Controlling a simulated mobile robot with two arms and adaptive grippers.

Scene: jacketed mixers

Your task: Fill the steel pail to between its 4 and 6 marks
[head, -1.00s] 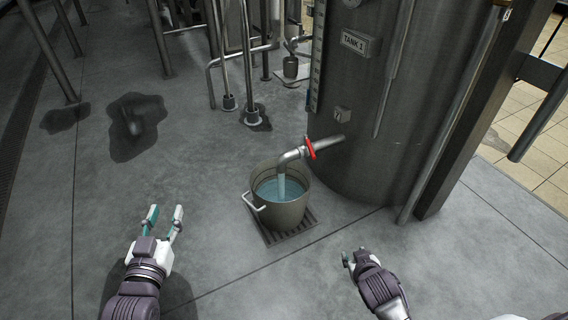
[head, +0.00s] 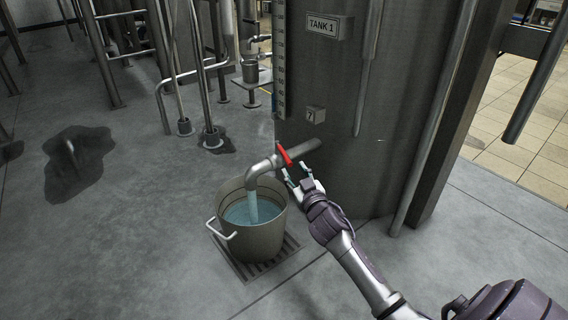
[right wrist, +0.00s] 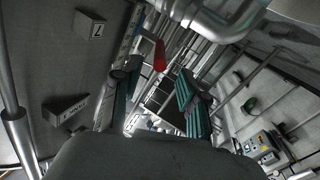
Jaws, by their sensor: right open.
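The steel pail (head: 259,240) stands upright on a floor grate, under the bent outlet pipe (head: 262,166) of the tank. A stream of water (head: 253,206) runs from the pipe into the pail, which holds bluish water (head: 235,213) below its rim. Lines show on the inner wall, but I cannot read any numbers. A red valve handle (head: 284,156) sits on the pipe; it also shows in the right wrist view (right wrist: 160,56). My right gripper (head: 299,178) is open and empty, close beside the red handle, with its fingers (right wrist: 157,90) apart. My left gripper is out of view.
A drain grate (head: 286,255) lies under the pail. Wet patches (head: 75,160) mark the floor at left. The floor at lower left is clear.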

